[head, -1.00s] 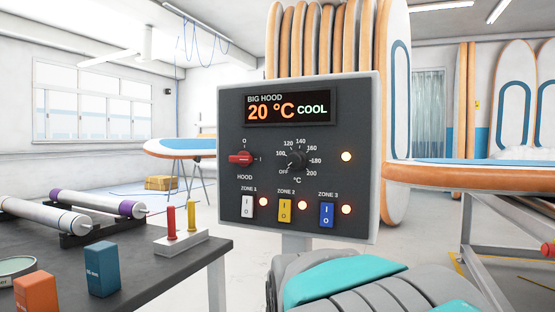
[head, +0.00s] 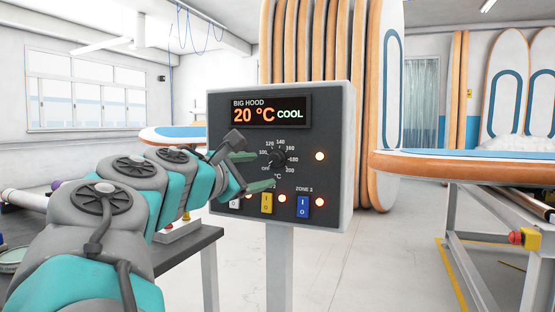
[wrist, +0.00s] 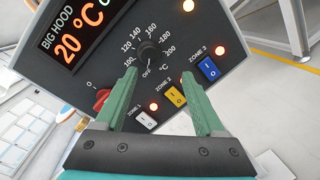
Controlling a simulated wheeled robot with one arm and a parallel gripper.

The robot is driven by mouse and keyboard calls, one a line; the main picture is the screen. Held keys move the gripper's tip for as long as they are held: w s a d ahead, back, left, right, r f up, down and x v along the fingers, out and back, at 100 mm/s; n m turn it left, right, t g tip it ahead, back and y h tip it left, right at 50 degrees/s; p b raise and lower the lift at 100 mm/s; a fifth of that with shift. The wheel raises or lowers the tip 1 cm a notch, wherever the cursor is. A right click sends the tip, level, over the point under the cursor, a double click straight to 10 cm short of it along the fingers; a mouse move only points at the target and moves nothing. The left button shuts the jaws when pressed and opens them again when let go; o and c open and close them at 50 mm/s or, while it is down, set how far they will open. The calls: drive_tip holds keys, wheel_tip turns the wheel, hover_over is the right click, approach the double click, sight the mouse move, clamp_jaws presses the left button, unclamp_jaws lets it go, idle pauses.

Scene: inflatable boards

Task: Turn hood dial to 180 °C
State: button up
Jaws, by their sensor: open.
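The control panel (head: 330,165) stands upright on a post, its display (head: 270,112) reading "BIG HOOD 20 °C COOL". The black temperature dial (head: 278,158) has a scale from OFF to 200; its pointer appears at OFF. It also shows in the wrist view (wrist: 149,53). My gripper (head: 264,169) is open and empty, its green fingers pointing at the panel just in front of the dial. In the wrist view the dial lies beyond and between the fingertips (wrist: 160,74), apparently not gripped. The red hood switch (wrist: 101,98) is partly behind a finger and hidden in the head view.
Below the dial are the white zone 1 switch (wrist: 146,120), yellow zone 2 switch (head: 266,204) and blue zone 3 switch (head: 303,207), with lit lamps. A dark table (head: 180,250) is at left. A board on a stand (head: 460,165) is at right.

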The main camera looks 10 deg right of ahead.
sight(274, 159)
drive_tip(key=shift+n+t, duration=0.3)
drive_tip(key=x, duration=0.2)
drive_tip(key=r+x, duration=0.1)
drive_tip(key=x, duration=0.3)
drive_tip(key=shift+w+r+p, duration=0.25)
drive_tip(key=shift+w+p, duration=0.1)
drive_tip(key=shift+w, duration=0.2)
clamp_jaws()
